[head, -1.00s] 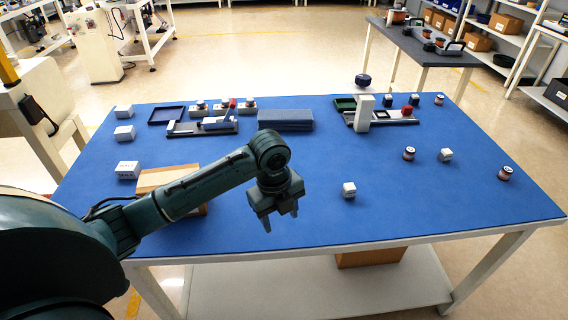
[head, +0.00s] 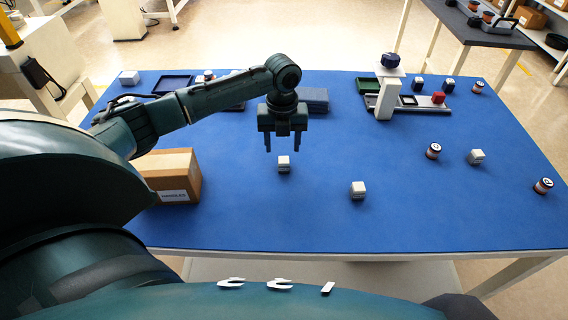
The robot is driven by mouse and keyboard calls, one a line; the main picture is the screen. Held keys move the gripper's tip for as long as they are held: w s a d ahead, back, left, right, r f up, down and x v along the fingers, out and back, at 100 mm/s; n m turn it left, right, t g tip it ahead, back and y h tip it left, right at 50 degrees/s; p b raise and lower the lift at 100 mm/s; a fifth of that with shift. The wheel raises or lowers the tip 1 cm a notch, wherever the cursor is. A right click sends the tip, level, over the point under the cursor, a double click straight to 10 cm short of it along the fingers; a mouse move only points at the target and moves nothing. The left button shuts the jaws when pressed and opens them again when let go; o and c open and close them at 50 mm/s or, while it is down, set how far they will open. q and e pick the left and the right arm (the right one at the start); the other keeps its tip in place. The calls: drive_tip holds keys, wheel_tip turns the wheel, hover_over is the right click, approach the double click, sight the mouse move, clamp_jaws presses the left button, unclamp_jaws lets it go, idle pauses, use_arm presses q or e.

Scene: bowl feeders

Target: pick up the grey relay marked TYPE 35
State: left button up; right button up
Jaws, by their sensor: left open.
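A similar relay block (head: 358,190) stands to the right and nearer to me. Another (head: 476,157) is farther right. Their markings are too small to read, so I cannot tell which is TYPE 35. My right gripper is not in view.
A cardboard box (head: 180,165) stands at the left under my left arm. Spools (head: 433,151) (head: 543,186) are at the right. The table's front middle (head: 300,225) is clear.

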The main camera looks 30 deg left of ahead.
sight(284, 159)
use_arm(q)
drive_tip(key=shift+s+d+f, duration=0.15)
drive_tip(key=shift+f, duration=0.75)
drive_tip(key=shift+s+d+f, duration=0.15)
drive_tip(key=shift+d+f, duration=0.05)
drive_tip(key=shift+f, duration=0.7)
drive_tip(key=shift+s+d+f, duration=0.15)
drive_tip(key=shift+f, duration=0.75)
drive_tip(key=shift+c, duration=0.4)
drive_tip(key=c, duration=1)
